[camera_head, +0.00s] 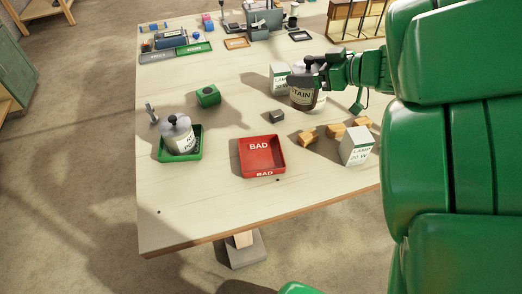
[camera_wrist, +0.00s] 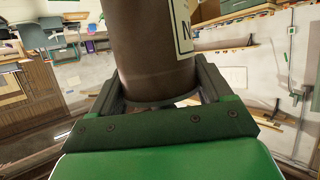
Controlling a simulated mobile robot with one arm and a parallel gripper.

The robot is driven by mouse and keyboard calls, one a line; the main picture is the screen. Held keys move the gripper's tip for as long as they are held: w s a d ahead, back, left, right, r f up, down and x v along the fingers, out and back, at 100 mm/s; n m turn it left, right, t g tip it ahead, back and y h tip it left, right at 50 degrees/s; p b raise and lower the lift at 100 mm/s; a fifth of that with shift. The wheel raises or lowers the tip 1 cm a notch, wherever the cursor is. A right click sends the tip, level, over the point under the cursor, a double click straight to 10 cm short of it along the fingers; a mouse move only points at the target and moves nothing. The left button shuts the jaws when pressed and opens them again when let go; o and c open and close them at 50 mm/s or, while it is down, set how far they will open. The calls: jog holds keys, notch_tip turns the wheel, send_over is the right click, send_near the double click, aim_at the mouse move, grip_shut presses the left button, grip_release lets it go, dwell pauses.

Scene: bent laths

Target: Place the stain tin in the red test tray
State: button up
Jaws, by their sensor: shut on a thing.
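The stain tin (camera_head: 304,99) is dark brown with a pale label reading "STAIN". My gripper (camera_head: 312,70) is shut on it in the head view, near its top. In the wrist view the brown tin (camera_wrist: 152,50) sits between the two fingers of my gripper (camera_wrist: 160,95), with part of its label at the right. I cannot tell whether its bottom touches the table. The red test tray (camera_head: 262,155), marked "BAD", lies empty near the table's front, below and left of the tin.
A green tray (camera_head: 163,155) holds a white, grey-topped container (camera_head: 178,135). A small dark block (camera_head: 277,116) lies between tin and red tray. Wooden blocks (camera_head: 308,136) and a white lamp box (camera_head: 356,146) stand right of the tray. Another white box (camera_head: 279,75) stands beside the tin.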

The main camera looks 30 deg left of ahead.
jog(key=s+d+f+n+g+h, duration=0.1)
jog(key=s+f+n+g, duration=0.15)
jog(key=s, duration=0.75)
jog(key=s+d+f+n+g, duration=0.1)
jog(key=s+f+n+g, duration=0.2)
jog(key=s, duration=0.6)
jog(key=shift+g, duration=0.55)
jog(key=shift+w+a+f, duration=1.55)
jog(key=shift+w+f, duration=0.05)
jog(key=shift+f, duration=0.3)
jog(key=shift+w+a+f, duration=1.6)
jog(key=shift+f, duration=0.35)
jog(key=shift+w+a+f, duration=1.55)
jog(key=shift+w+f, duration=0.05)
jog(key=shift+f, duration=0.3)
jog(key=shift+f, duration=0.1)
jog(key=o, duration=1.5)
jog(key=shift+c, duration=0.2)
